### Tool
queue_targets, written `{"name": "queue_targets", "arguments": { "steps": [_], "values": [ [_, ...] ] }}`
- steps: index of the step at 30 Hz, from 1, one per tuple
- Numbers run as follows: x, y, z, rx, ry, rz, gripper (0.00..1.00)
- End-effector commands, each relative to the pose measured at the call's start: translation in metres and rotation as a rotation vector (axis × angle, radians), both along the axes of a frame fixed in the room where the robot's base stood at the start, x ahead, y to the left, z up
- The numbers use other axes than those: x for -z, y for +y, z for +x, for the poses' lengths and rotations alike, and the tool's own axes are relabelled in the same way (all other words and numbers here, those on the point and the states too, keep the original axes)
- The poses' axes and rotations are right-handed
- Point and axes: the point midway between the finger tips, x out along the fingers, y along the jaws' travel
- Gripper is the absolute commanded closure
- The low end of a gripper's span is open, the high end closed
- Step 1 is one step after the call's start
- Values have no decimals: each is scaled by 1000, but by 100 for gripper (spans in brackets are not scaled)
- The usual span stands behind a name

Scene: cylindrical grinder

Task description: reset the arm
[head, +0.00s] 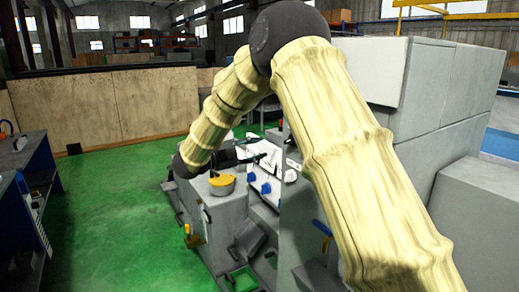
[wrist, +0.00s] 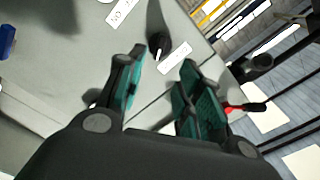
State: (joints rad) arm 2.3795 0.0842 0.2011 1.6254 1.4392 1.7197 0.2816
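My arm crosses the head view, bent at a dark elbow at the top and reaching down to the grinder (head: 425,85). My gripper (wrist: 160,72) shows clearly in the wrist view. Its two teal-padded fingers stand apart with nothing held between them. Beyond the fingers is a grey machine surface (wrist: 60,70) with white labels (wrist: 174,58) and a black lever or knob (wrist: 157,42). In the head view the gripper end is dark, small and hard to make out among the machine's controls.
A yellow rounded part (head: 222,184) sits on the grinder's front near my wrist. Blue knobs (head: 259,184) are close by. A red-and-black handle (wrist: 247,107) lies right of the fingers. Green floor (head: 115,210) is open on the left, before a blue workbench (head: 30,165).

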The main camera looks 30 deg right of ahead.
Motion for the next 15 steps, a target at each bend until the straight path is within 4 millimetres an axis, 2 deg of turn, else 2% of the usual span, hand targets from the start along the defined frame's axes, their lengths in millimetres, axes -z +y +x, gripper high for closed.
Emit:
{"name": "queue_targets", "arguments": {
  "steps": [12,15],
  "values": [
    [0,-1,0,0,1,0,64],
    [10,-1,1,-19,21,-6,64]
  ]
}}
